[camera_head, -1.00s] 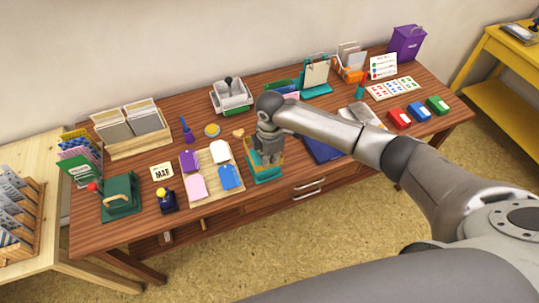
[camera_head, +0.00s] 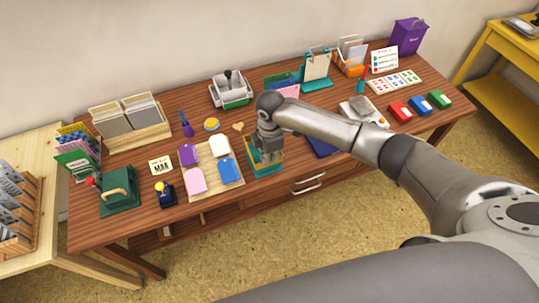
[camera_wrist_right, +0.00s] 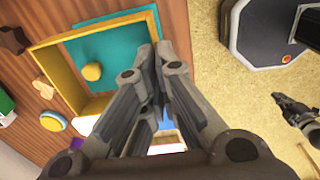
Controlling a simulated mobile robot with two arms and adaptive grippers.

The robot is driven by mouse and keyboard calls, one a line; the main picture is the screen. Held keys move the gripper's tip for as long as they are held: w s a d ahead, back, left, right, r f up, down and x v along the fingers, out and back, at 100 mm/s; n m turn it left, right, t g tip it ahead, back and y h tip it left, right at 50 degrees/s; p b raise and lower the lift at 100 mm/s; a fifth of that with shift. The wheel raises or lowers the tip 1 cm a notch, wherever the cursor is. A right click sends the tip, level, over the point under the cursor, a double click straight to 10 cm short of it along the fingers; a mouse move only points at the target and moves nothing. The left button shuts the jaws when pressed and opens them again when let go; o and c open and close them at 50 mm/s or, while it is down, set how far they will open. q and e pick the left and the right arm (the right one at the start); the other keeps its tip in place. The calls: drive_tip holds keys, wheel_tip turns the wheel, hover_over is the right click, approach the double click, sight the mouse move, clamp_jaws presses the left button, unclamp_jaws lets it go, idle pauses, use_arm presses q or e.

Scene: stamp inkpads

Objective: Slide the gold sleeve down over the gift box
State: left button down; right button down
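The gold sleeve (camera_wrist_right: 51,74) is a square open frame; in the head view it shows as a gold rim (camera_head: 251,168) near the table's front edge. The teal gift box (camera_wrist_right: 118,48) shows through the frame in the right wrist view, with a gold knob (camera_wrist_right: 91,72) inside the frame's outline. Brown wood also shows inside the frame, beside the teal. My right gripper (camera_wrist_right: 152,60) is above, its fingers closed on the sleeve's near wall; the fingers hide part of this contact. A dark jointed part, apparently my left gripper (camera_wrist_right: 283,101), hangs above the floor.
A wooden board with coloured tags (camera_head: 212,190) lies close on the left. A blue notebook (camera_head: 322,147) lies on the right, partly under my arm. A cream heart (camera_head: 238,127) and a round yellow-topped item (camera_head: 211,125) lie behind. The table's front edge is close.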

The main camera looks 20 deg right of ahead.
idle(0.8)
drive_tip(key=shift+p, duration=0.55)
drive_tip(key=shift+f+b, duration=0.55)
drive_tip(key=shift+f, duration=0.85)
idle(1.5)
drive_tip(key=c, duration=1.6)
unclamp_jaws()
drive_tip(key=shift+o, duration=0.2)
drive_tip(key=shift+r, duration=0.1)
drive_tip(key=shift+r+p, duration=3.45)
drive_tip(key=shift+p, duration=0.2)
